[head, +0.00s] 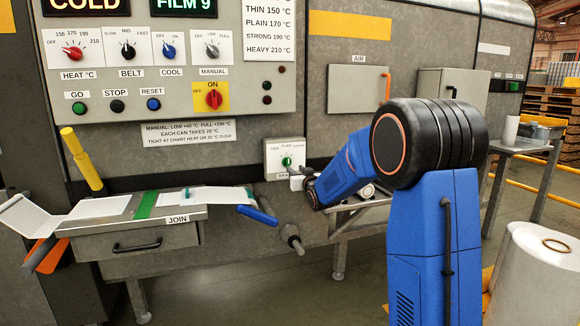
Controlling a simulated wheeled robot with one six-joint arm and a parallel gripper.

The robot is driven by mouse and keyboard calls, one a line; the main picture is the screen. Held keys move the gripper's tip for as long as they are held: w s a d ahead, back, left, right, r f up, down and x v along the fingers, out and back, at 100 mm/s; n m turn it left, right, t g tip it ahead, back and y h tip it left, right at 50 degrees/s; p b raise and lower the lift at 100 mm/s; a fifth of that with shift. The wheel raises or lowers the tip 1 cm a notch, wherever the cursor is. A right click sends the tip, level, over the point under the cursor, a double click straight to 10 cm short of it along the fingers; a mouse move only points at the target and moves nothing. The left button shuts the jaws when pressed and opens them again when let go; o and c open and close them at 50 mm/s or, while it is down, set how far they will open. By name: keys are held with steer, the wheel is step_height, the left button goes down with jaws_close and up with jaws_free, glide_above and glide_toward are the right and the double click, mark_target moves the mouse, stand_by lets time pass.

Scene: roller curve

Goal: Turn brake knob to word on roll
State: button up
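The brake knob (286,161) is a small green knob on a pale box at the middle of the machine's lower front. Small words stand above it; the left and middle ones look like THIN and PLAIN, and the right one is too small to read. Which word the knob points at is not clear. My gripper (297,177) is at the box's lower right, close to the knob; contact cannot be told. Its fingers are too small and partly hidden to show whether they are open. A white roll (536,285) stands at the lower right; no word shows on its visible side.
The control panel above holds a red heat knob (73,52), other dials and a red ON switch (213,98). A chart (269,30) lists THIN, PLAIN, STRONG and HEAVY temperatures. A JOIN table (190,212) with a blue handle (257,214) juts out left of my gripper.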

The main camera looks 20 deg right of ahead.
mark_target(289, 163)
steer(key=w, duration=0.8)
steer(key=shift+w, duration=0.1)
jaws_close()
